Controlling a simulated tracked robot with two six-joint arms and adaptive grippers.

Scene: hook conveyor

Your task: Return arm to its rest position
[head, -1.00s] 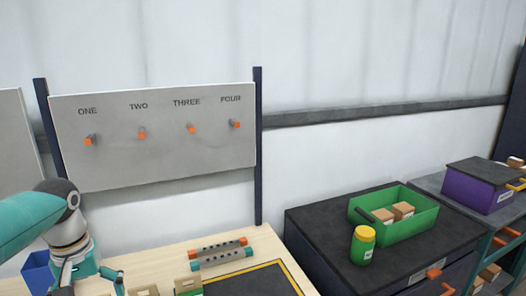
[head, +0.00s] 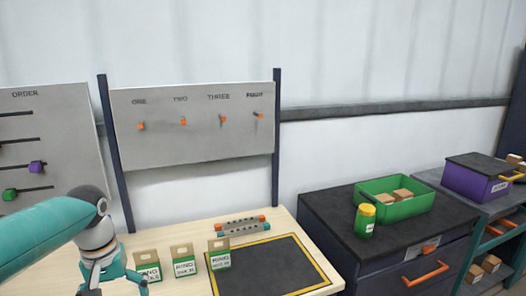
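My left arm (head: 45,237) comes in from the left. Its teal gripper (head: 112,289) points down near the bottom edge of the head view, at the left part of the wooden table (head: 185,230). Its fingers look spread apart, with nothing visible between them, though the tips are close to the frame edge. It is in front of and beside the leftmost box labelled RING (head: 149,268), partly covering it. My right gripper is not in view.
Two more RING boxes (head: 184,262) (head: 219,256) stand beside it. Behind is a grey bar with coloured ends (head: 242,226); a black mat (head: 262,265) lies clear. A hook board (head: 195,145) and an ORDER board (head: 50,140) stand behind. A green bin (head: 410,208) and yellow-lidded jar (head: 365,222) are right.

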